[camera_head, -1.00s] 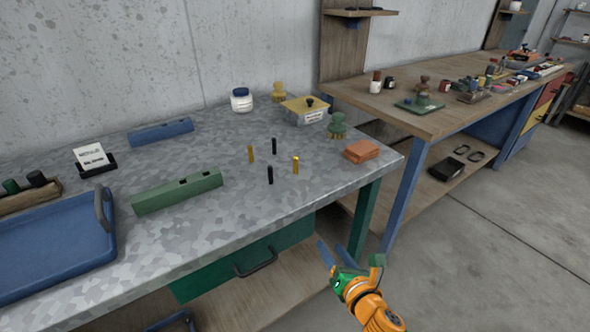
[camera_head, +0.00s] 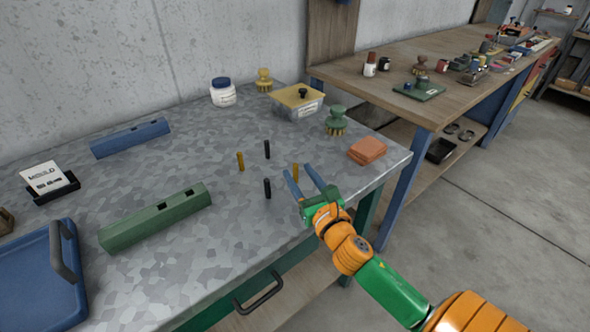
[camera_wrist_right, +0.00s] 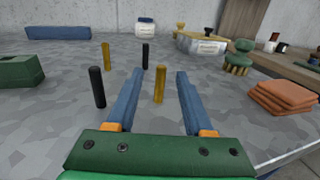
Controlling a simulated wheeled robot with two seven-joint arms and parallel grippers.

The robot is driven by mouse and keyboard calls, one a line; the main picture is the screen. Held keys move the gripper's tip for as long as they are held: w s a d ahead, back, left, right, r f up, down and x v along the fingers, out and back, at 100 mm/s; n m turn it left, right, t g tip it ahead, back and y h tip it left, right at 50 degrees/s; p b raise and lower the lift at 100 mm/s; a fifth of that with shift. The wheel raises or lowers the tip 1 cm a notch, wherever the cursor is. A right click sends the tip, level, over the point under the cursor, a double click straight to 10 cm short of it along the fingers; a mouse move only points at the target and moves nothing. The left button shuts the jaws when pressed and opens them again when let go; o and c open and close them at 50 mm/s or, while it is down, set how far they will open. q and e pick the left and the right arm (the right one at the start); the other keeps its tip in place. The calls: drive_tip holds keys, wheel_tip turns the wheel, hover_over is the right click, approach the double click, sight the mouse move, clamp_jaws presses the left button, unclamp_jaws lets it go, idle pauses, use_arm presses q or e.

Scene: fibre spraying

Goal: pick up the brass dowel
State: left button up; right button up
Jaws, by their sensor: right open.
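Two yellow, brass-coloured dowels stand upright on the mottled grey bench top (camera_head: 230,235). The nearer brass dowel (camera_head: 295,172) also shows in the right wrist view (camera_wrist_right: 160,84). The other brass dowel (camera_head: 240,161) stands farther left and back (camera_wrist_right: 106,56). Two black dowels (camera_head: 267,149) (camera_head: 267,188) stand near them. My right gripper (camera_head: 297,169) is open, its blue fingers pointing at the nearer brass dowel. In both views that dowel shows between the fingers; I cannot tell whether it is at or just beyond the tips. My left gripper is not in view.
A green slotted block (camera_head: 155,218) and a blue tray (camera_head: 35,285) lie to the left. Orange pads (camera_head: 367,150), a green brush (camera_head: 336,121) and a yellow-lidded box (camera_head: 298,101) stand right and behind. The bench top around the dowels is clear.

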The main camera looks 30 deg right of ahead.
sight(294, 168)
drive_tip(key=w, duration=0.4)
drive_tip(key=w+d, duration=0.1)
drive_tip(key=w, duration=0.1)
drive_tip(key=shift+w+d+f, duration=0.1)
drive_tip(key=shift+f, duration=0.15)
clamp_jaws()
